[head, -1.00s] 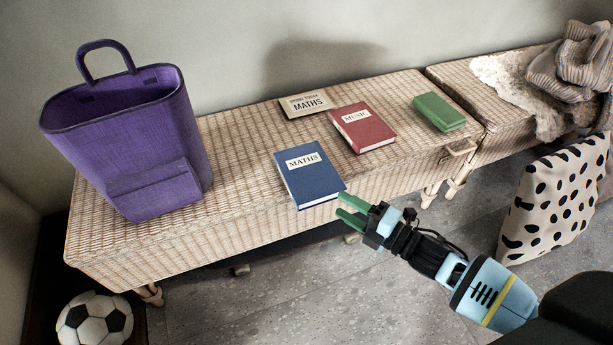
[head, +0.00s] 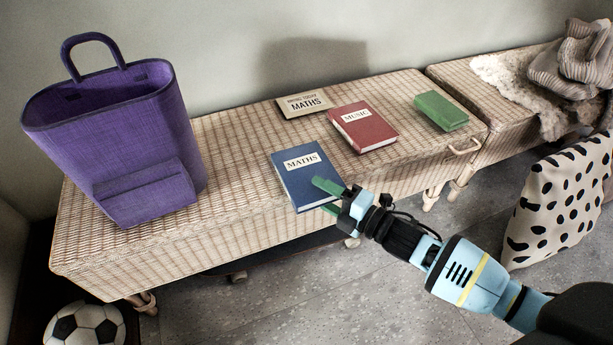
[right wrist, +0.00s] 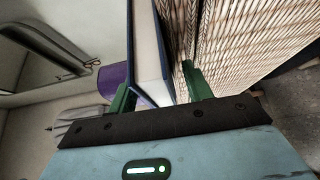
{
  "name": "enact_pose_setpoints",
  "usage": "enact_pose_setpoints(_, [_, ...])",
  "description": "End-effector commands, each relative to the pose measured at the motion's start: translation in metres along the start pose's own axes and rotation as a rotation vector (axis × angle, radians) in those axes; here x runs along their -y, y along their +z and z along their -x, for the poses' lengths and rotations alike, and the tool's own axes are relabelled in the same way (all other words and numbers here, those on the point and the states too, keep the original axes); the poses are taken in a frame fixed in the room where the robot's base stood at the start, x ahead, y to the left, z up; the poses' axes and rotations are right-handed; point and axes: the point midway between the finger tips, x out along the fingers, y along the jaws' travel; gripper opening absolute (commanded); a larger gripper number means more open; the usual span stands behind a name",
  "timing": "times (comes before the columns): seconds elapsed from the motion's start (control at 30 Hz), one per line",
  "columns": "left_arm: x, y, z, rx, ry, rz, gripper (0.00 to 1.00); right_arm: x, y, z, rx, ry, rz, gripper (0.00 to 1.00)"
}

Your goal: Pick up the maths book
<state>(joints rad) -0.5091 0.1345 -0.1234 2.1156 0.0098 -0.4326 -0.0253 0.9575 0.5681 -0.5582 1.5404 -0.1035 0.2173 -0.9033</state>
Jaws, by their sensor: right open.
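The blue maths book (head: 298,172) lies flat near the front edge of the wicker bench, its white label reading MATHS. My right gripper (head: 322,195) is open at the book's front right corner. One green finger reaches over the cover and the other is lower, by the bench's front side. In the right wrist view, the edge of the book (right wrist: 150,50), with pale pages and blue covers, stands between the two fingers of my right gripper (right wrist: 158,88). I cannot tell whether either finger touches it. My left gripper is not in view.
A football (head: 85,325) and a spotted cushion (head: 555,205) are beside the benches.

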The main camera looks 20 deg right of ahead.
Motion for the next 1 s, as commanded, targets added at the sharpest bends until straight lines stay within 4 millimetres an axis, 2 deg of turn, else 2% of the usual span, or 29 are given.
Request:
enact_pose_setpoints(0.1, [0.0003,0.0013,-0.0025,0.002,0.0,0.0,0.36,-0.0003,0.0004,-0.007,0.0,0.001,0.001,0.5])
enact_pose_setpoints(0.33, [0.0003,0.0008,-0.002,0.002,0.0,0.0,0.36,-0.0011,0.0001,-0.0075,0.0,0.001,0.001,0.5])
enact_pose_setpoints(0.7, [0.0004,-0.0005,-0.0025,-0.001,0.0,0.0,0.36,-0.0009,0.0,-0.0073,0.0,0.0,0.001,0.02])
enact_pose_setpoints(1.0, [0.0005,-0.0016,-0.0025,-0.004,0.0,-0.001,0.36,-0.0025,0.0,-0.0076,0.0,0.003,0.001,0.0])
